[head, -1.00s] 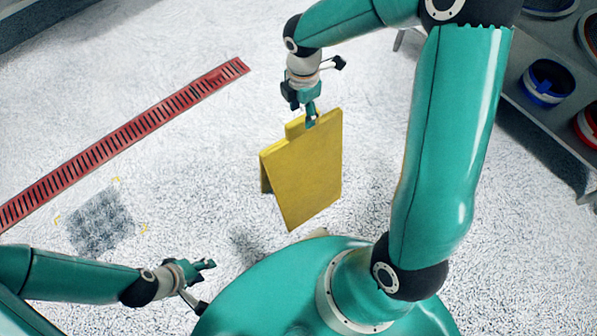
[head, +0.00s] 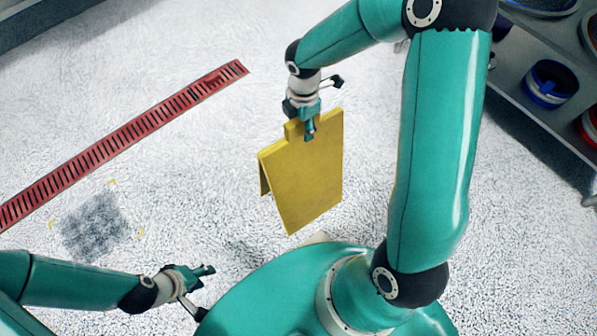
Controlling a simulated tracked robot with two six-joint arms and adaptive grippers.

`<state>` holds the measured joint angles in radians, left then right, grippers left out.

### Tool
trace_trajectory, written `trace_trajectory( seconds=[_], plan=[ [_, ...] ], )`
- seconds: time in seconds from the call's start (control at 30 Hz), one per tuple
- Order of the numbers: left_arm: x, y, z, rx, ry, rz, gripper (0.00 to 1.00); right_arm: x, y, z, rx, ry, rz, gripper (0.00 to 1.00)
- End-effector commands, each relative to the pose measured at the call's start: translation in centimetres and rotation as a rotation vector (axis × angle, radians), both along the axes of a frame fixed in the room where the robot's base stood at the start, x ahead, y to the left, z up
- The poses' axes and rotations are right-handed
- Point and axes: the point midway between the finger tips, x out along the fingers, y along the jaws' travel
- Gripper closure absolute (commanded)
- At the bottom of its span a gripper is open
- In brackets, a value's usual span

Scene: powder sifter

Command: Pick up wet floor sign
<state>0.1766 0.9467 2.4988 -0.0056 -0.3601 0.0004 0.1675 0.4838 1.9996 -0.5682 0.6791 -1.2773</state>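The yellow wet floor sign (head: 303,175) stands on the pale floor in the middle of the head view, its two panels spread a little at the lower left. My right gripper (head: 308,130) comes down from above at the sign's top edge, beside the top tab. One teal finger shows in front of the near panel; the other finger is hidden, so its grip cannot be made out. My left gripper (head: 204,287) is low at the left, apart from the sign, with its fingers spread and empty.
A red slotted drain strip (head: 125,142) runs diagonally across the floor at the left. A grey speckled patch (head: 95,226) with yellow corner marks lies below it. A dark shelf at the right holds a blue round container (head: 548,85) and a red one (head: 589,127).

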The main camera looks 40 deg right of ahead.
Motion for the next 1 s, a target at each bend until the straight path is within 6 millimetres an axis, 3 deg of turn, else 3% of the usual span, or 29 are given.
trace_trajectory(
  seconds=[0.03, 0.2, 0.23, 0.77, 1.0],
  plan=[
    [0.0, 0.0, 0.0, 0.000, 0.000, 0.000, 0.60, 0.0, 0.0, 0.0, 0.000, 0.000, 0.000, 0.70],
    [0.0, 0.0, 0.0, 0.000, 0.000, 0.000, 0.60, 0.0, 0.0, 0.0, 0.000, 0.000, 0.000, 0.98],
    [0.0, 0.0, 0.0, 0.000, 0.000, 0.000, 0.60, 0.0, 0.0, 0.0, 0.000, 0.000, 0.001, 1.00],
    [0.0, 0.0, 0.1, 0.000, 0.000, 0.000, 0.60, 0.1, 0.0, 0.3, 0.000, -0.002, 0.001, 1.00],
    [0.0, 0.0, 1.2, 0.000, 0.000, 0.000, 0.60, 0.2, 0.0, 2.7, -0.001, -0.006, 0.000, 1.00]
  ],
)
